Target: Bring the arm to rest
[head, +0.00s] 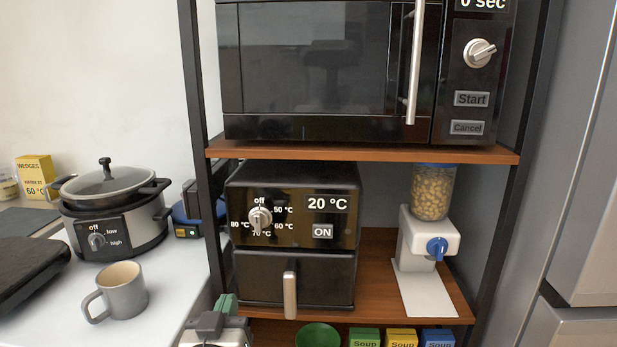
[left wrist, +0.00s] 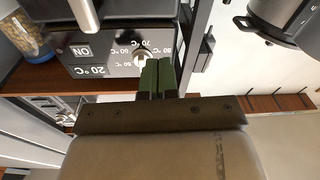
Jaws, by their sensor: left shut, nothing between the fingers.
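My left gripper (head: 226,302) shows at the bottom of the head view, in front of the lower left of the black air fryer (head: 300,262). Its green fingers are together and hold nothing. In the left wrist view the fingers of the gripper (left wrist: 157,72) lie side by side, close below the air fryer's dial (left wrist: 143,58) in the picture. I cannot tell whether they touch it. The air fryer reads 20 °C and its drawer is shut. My right gripper is in neither view.
The shelf (head: 379,271) also bears a nut dispenser (head: 428,240), with a microwave (head: 330,75) above. Soup boxes and a green bowl (head: 318,335) stand below. A grey mug (head: 123,289) and a slow cooker (head: 112,220) are on the white counter (head: 165,300) at left.

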